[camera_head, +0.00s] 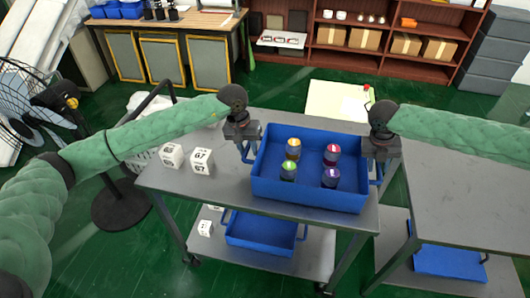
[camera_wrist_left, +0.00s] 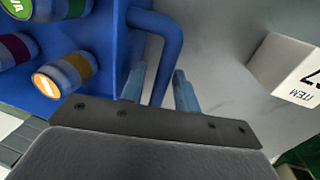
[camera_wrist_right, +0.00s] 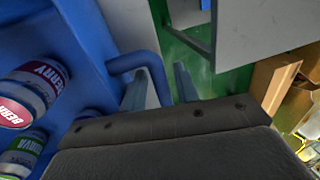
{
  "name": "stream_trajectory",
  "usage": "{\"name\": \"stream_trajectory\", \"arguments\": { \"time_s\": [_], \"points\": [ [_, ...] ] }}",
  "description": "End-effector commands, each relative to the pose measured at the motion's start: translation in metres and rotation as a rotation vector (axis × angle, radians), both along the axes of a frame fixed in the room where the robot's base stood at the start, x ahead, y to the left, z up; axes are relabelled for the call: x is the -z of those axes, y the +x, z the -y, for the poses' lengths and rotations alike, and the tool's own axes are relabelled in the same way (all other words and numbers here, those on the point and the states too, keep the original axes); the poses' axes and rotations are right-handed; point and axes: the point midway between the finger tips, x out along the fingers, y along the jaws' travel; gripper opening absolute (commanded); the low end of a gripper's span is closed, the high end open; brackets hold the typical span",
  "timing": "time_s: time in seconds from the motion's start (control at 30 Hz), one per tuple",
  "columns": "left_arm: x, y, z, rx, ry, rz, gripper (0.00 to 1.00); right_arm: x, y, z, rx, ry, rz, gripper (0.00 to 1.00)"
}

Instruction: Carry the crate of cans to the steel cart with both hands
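The blue crate (camera_head: 310,193) sits on a grey steel cart (camera_head: 230,192) in the head view, with several cans in it, including an orange-topped can (camera_head: 293,148) and a purple-topped can (camera_head: 330,178). My left gripper (camera_head: 247,156) is at the crate's left side. In the left wrist view its two fingers (camera_wrist_left: 159,90) stand apart, with the blue left handle (camera_wrist_left: 168,45) between them. My right gripper (camera_head: 377,172) is at the right side. In the right wrist view its fingers (camera_wrist_right: 159,88) are apart around the right handle (camera_wrist_right: 140,60).
Another steel cart (camera_head: 455,165) stands close on the right, its top bare. White numbered cubes (camera_head: 201,162) lie left of the crate. Blue trays (camera_head: 262,232) rest on the lower shelves. A fan (camera_head: 50,115) stands at left, and brown shelves (camera_head: 395,45) at the back.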

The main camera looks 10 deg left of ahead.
Motion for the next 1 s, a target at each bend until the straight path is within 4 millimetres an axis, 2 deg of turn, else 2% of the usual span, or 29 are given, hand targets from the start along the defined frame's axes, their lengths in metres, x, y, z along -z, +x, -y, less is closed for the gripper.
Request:
{"name": "stream_trajectory", "arguments": {
  "time_s": [0.3, 0.47, 0.8, 1.0],
  "points": [
    [-0.002, 0.0, 0.0, 0.0, 0.0, 0.001, 0.36, -0.001, 0.0, 0.0, 0.0, 0.0, 0.0, 0.36],
    [-0.014, 0.001, -0.003, -0.001, 0.001, 0.003, 0.36, -0.001, 0.0, 0.0, 0.0, 0.0, 0.0, 0.36],
    [-0.075, 0.002, -0.014, 0.0, 0.0, 0.004, 0.36, -0.001, 0.0, 0.0, 0.001, 0.0, 0.0, 0.36],
    [-0.104, 0.002, -0.019, -0.001, 0.0, 0.002, 0.36, -0.001, 0.0, 0.0, 0.001, 0.0, 0.0, 0.36]
  ]
}}
